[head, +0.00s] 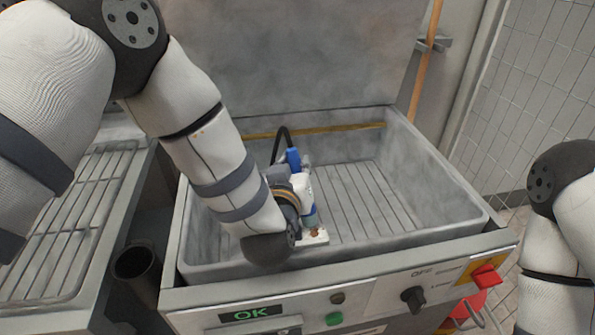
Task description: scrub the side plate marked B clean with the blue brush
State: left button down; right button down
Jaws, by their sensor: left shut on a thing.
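My left arm reaches down into the grey basin (405,165). My left gripper (308,200) is at the basin's front wall, shut on the blue brush (310,216); the arm hides much of the grip. The brush points down over a small white plate (318,239) with a brown patch on it. I cannot tell whether the bristles touch the plate, and no letter B can be read on it. My right arm shows at the right edge, its gripper out of the picture.
The basin has a ribbed floor, clear on the right. The front panel (375,298) carries a lit OK display (252,312), a black knob (413,299) and a red switch (486,276). A slatted rack (75,225) and a dark round tube (137,268) stand left.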

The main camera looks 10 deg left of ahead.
pick_arm(q)
jog(key=shift+w+a, duration=0.3)
jog(key=shift+w, duration=0.65)
jog(key=shift+r, duration=0.1)
jog(key=shift+s+d, duration=0.2)
jog(key=shift+s, duration=0.3)
jog(key=shift+s+d, duration=0.15)
jog(key=shift+s, duration=0.35)
jog(key=s, duration=0.2)
jog(key=s+d, duration=0.1)
jog(key=shift+s, duration=0.35)
jog(key=shift+r, duration=2.9)
